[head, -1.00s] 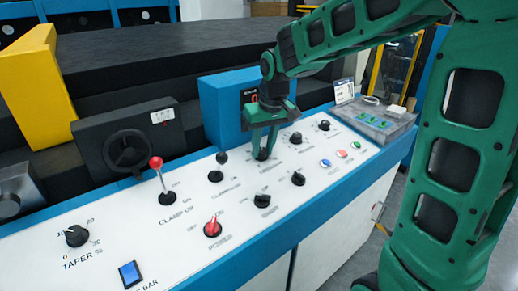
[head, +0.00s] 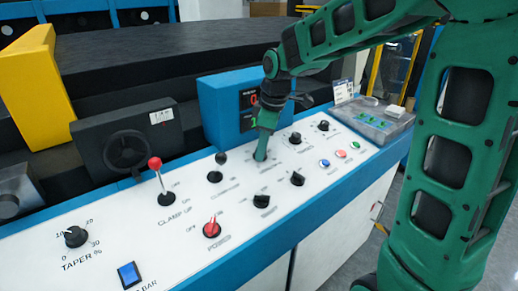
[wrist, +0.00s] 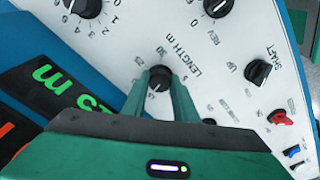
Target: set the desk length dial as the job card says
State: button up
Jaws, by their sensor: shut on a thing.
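The length dial (wrist: 159,79) is a round black knob on the white desk panel, marked "LENGTH m" in the wrist view. My gripper (wrist: 160,92) has its two green fingers on either side of this knob and is shut on it. In the head view my gripper (head: 261,155) reaches down to the panel and hides the knob. The job card may be the small white card (head: 343,91) standing at the panel's far right end; its text is too small to read. A display (wrist: 75,92) shows green digits ending in "3 m", partly cut off.
Other black knobs (head: 298,179) stand close around my gripper. A red-knobbed lever (head: 155,164), a black-knobbed lever (head: 221,158) and a red power switch (head: 212,228) are to the left. Coloured buttons (head: 341,154) are to the right. The blue display box (head: 222,105) stands behind.

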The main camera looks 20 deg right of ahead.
jog(key=shift+w+a+r+n, duration=0.15)
jog(key=shift+n, duration=1.15)
jog(key=o, duration=1.1)
jog(key=shift+a, duration=0.1)
jog(key=shift+c, duration=0.2)
jog(key=v, duration=1)
jog(key=shift+d+r, duration=0.2)
jog(key=shift+r, duration=0.05)
